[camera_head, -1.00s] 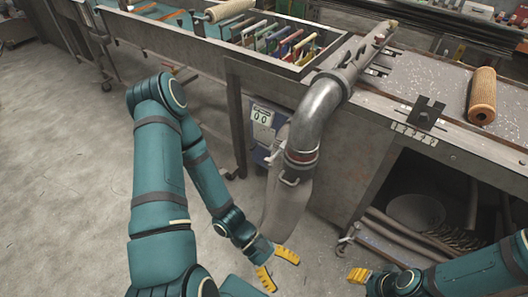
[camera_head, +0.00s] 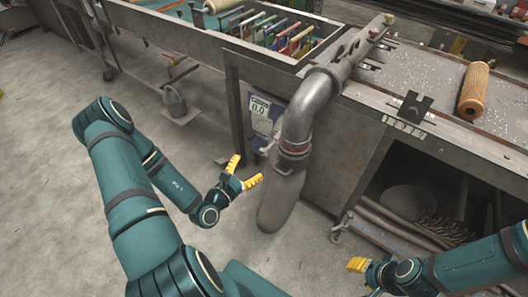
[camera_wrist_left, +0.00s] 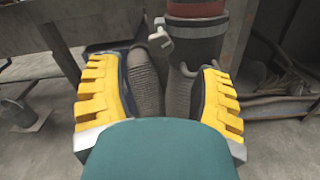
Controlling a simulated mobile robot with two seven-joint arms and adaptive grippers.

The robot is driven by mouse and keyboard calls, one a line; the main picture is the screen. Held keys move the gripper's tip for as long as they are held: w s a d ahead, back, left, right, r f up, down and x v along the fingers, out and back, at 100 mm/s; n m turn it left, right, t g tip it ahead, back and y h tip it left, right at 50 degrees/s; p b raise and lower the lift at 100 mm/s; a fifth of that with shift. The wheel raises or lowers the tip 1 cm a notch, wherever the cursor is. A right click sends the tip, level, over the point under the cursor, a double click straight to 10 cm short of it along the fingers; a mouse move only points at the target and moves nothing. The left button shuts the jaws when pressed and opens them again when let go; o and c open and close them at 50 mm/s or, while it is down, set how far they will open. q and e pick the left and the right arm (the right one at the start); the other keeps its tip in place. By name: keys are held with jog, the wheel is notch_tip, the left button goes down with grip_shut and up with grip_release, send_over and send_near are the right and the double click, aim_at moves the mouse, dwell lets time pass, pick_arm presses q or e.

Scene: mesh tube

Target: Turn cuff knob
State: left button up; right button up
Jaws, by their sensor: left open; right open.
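The metal elbow pipe (camera_head: 312,98) hangs off the bench and ends in a cuff (camera_head: 294,149) with a reddish band, above a grey mesh tube (camera_head: 281,199). In the left wrist view the cuff (camera_wrist_left: 197,28) is at top centre-right, and a pale bent knob (camera_wrist_left: 160,38) sticks out at its left side. My left gripper (camera_head: 247,170) is open and empty, left of the cuff and slightly lower. In its wrist view the knob lies beyond and between the yellow fingers, apart from them. My right gripper (camera_head: 363,276) is open at lower right, away from the cuff.
A bucket (camera_head: 174,103) stands on the left. A tan roll (camera_head: 475,92) lies on the bench top. Hoses lie on the lower shelf at right. The floor at left is clear.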

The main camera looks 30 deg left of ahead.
aim_at(262, 154)
pick_arm(q)
jog(key=w, duration=0.8)
jog(key=shift+w+d+b, duration=0.2)
jog(key=shift+d+b, duration=0.2)
grip_shut()
